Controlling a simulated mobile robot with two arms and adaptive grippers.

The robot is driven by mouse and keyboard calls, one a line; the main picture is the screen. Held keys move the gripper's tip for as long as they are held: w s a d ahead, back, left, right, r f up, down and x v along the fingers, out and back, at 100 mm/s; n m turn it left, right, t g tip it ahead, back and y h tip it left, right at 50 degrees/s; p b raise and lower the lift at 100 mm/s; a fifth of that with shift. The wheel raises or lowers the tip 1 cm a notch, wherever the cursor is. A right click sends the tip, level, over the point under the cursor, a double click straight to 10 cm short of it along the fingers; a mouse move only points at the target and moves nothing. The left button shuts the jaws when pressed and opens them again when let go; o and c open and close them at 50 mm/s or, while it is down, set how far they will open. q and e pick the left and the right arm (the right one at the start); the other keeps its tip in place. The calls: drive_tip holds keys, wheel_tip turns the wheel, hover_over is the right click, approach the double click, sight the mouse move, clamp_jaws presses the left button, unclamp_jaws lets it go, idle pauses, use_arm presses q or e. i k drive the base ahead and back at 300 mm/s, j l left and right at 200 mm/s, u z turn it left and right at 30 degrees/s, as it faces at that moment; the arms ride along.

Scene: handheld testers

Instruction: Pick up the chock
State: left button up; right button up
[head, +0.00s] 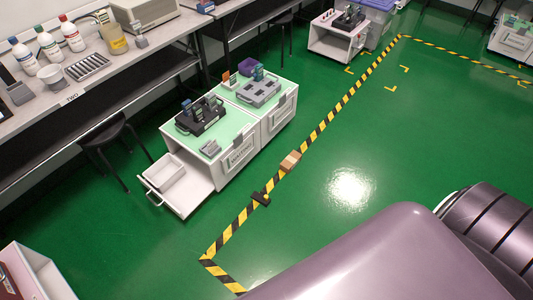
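A small black object (261,199), which looks like the chock, lies on the green floor on the yellow-and-black tape line, in the middle of the head view. It is too small to make out its exact shape. Neither of my grippers shows in this view. Only smooth purple-grey parts that look like my own body fill the lower right corner, and nothing of mine touches the black object.
A small brown box (290,161) sits on the tape just beyond it. A white cabinet (240,158) with an open drawer (163,205) stands to the left. A long bench (110,68) runs along the upper left. Green floor right of the tape is clear.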

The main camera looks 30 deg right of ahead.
sight(265, 200)
drive_tip(key=z, duration=0.85)
